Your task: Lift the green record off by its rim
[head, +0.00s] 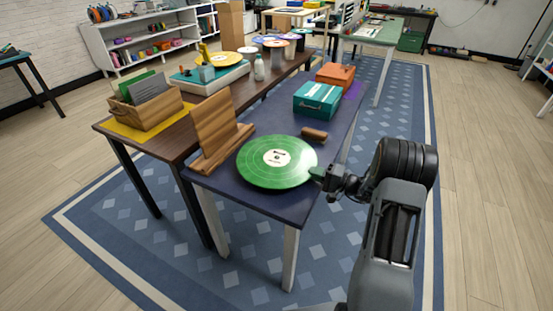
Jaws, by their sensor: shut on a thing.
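The green record (255,173) has a white label and lies flat, or nearly so, at the near end of the dark blue table (222,186). My gripper (318,174) is at the record's right rim, shut on it. The fingertips are small in this view. I cannot tell whether the record touches the table or is slightly above it, and what is under it is hidden.
A wooden stand (214,128) is left of the record. A small brown roller-like piece (314,134) lies just behind it. A teal box (317,99) and an orange box (336,75) stand farther back. A brown table (180,147) with a record crate (146,113) adjoins on the left.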

